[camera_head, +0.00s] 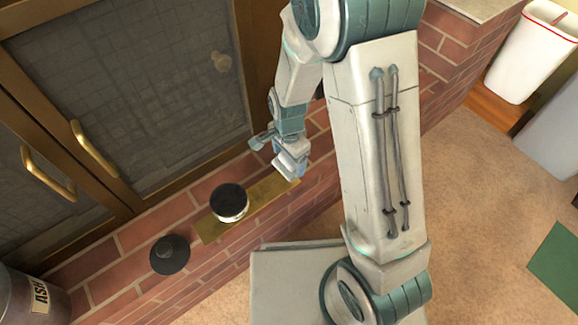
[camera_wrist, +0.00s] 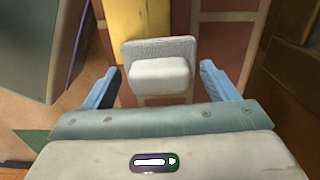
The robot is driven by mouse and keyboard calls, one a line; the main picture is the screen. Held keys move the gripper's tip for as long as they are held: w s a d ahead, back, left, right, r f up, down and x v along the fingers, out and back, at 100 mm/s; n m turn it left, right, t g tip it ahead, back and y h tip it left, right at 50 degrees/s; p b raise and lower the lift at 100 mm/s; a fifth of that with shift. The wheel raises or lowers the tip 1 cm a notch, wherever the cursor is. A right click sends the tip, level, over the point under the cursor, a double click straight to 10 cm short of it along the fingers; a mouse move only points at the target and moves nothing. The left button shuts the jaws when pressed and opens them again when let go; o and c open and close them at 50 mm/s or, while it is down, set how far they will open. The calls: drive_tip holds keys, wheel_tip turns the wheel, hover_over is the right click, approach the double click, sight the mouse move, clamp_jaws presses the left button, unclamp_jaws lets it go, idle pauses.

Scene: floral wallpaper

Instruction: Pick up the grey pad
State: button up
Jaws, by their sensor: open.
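The grey pad (camera_wrist: 160,72) shows in the wrist view as a light grey block with a wider, textured slab behind it. It lies between the two blue fingers of my gripper (camera_wrist: 161,78), with a gap on each side. My gripper is open and holds nothing. In the head view my gripper (camera_head: 289,164) is low over the brick ledge, near the right end of a brass plate (camera_head: 265,196). I cannot make out the pad apart from the gripper there.
A round black-topped tin (camera_head: 229,203) stands on the brass plate. A black knobbed disc (camera_head: 170,254) lies on the brick ledge (camera_head: 135,236). Dark framed doors (camera_head: 150,90) with brass handles rise behind. A metal ash bucket (camera_head: 28,297) is at lower left.

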drive_tip(key=c, duration=1.1)
drive_tip(key=shift+r, duration=0.15)
drive_tip(key=shift+r+p, duration=0.6)
drive_tip(key=r, duration=0.1)
drive_tip(key=r+p, duration=0.2)
drive_tip(key=shift+s+d+r, duration=0.15)
drive_tip(key=shift+d+r, duration=0.15)
drive_tip(key=s+d+r+p, duration=0.4)
drive_tip(key=s+d+r, duration=0.2)
drive_tip(key=d, duration=0.3)
drive_tip(key=shift+d, duration=0.1)
